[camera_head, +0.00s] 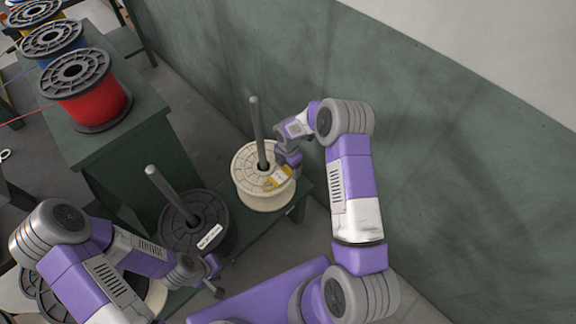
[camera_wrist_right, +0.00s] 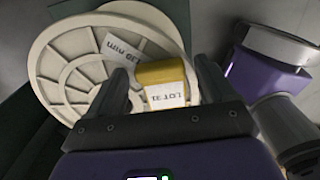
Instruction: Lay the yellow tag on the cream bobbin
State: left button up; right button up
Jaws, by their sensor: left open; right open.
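The yellow tag (camera_head: 277,179) lies on the top face of the cream bobbin (camera_head: 262,197), near its right edge. In the right wrist view the yellow tag (camera_wrist_right: 160,73) shows a white label, and the cream bobbin (camera_wrist_right: 62,60) fills the space behind it. My right gripper (camera_wrist_right: 162,75) is open, with its fingers on either side of the tag. In the head view my right gripper (camera_head: 288,163) is just above the bobbin's edge. My left gripper (camera_head: 216,279) is open and empty, in front of the black spool.
A grey post (camera_head: 257,130) stands up through the cream bobbin. The black spool (camera_head: 182,228) has a white tag (camera_head: 210,237) and its own post (camera_head: 168,190). A red spool (camera_head: 95,100) and a blue one (camera_head: 58,47) stand on a green bench. The green wall (camera_head: 430,170) is close on the right.

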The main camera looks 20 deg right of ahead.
notch_tip(320, 180, up, 12)
jog(key=p, duration=0.4)
jog(key=s+a+f+m+y, duration=0.4)
jog(key=s+a+f+m, duration=0.5)
jog(key=s+a+m, duration=0.25)
jog(key=s+a+f+m, duration=0.2)
jog(key=s+a+m, duration=0.1)
jog(key=s+m, duration=1)
jog(key=shift+t, duration=0.3)
jog(key=shift+w+a, duration=0.1)
jog(key=shift+r+p, duration=1)
jog(key=shift+p, duration=0.05)
